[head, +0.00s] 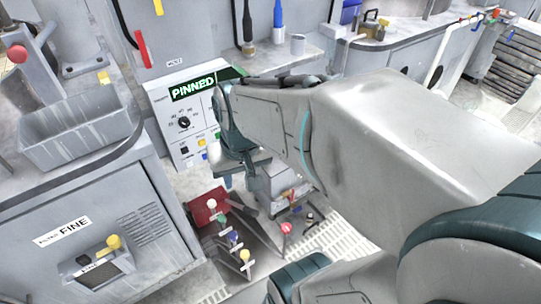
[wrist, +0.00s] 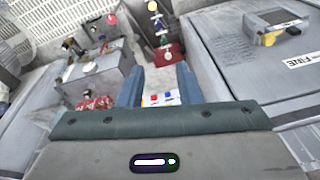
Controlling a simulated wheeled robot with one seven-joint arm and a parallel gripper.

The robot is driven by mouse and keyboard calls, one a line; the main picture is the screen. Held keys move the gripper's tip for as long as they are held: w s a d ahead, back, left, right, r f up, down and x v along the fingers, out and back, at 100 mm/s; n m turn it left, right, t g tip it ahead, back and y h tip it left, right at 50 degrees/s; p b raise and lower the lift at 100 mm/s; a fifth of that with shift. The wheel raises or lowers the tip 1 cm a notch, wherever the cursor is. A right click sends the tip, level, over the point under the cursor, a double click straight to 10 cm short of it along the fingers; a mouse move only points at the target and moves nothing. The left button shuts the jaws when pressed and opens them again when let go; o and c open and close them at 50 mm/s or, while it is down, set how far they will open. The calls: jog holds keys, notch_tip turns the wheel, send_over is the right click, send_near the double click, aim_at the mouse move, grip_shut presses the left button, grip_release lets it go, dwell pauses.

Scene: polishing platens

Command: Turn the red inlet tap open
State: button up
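The tap with a red knob (head: 286,228) stands low near the floor grating, right of a row of coloured knobs. It also seems to show as the red knob (wrist: 110,19) near the top of the wrist view. Its handle position is too small to read. My gripper (head: 240,182) hangs above and to the left of this tap, apart from it. In the wrist view my gripper (wrist: 160,80) has its two fingers spread with nothing held between them.
White, green, blue and yellow knobs (head: 233,240) stand in a row beside a red block (head: 203,214). A grey box (wrist: 97,75) with small parts lies nearby. The FINE cabinet (head: 105,235) is at left; a control panel reading PINNED (head: 190,120) stands behind my gripper.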

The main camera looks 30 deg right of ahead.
jog(key=w+d+f+m+y+b, duration=0.3)
jog(key=w+d+f+m+b, duration=0.15)
jog(key=f, duration=0.55)
jog(key=w+d+f+m+y+b, duration=0.35)
jog(key=w+d+f, duration=0.2)
jog(key=f, duration=0.55)
jog(key=w+d+f+m+y+b, duration=0.2)
jog(key=w+d+f+m+b, duration=0.35)
jog(key=f, duration=0.45)
jog(key=s+d+f+m+t+h+b, duration=0.1)
jog(key=d+f+m+t+b, duration=0.45)
jog(key=f, duration=0.45)
jog(key=s+d+f+m+t+h+b, duration=0.1)
jog(key=d+f+m+t+h+b, duration=0.1)
jog(key=d+f+m+t, duration=0.6)
jog(key=s+d+f+m+t+h+b, duration=0.1)
jog(key=d+f+m+t+b, duration=0.2)
jog(key=d+f, duration=0.8)
jog(key=m+g+b, duration=0.1)
jog(key=b, duration=0.2)
send_over(292, 200)
jog(key=shift+w+d+f, duration=0.15)
jog(key=shift+f, duration=0.4)
jog(key=shift+w+d+f, duration=0.1)
jog(key=shift+w+f, duration=0.05)
jog(key=shift+f, duration=0.4)
grip_shut()
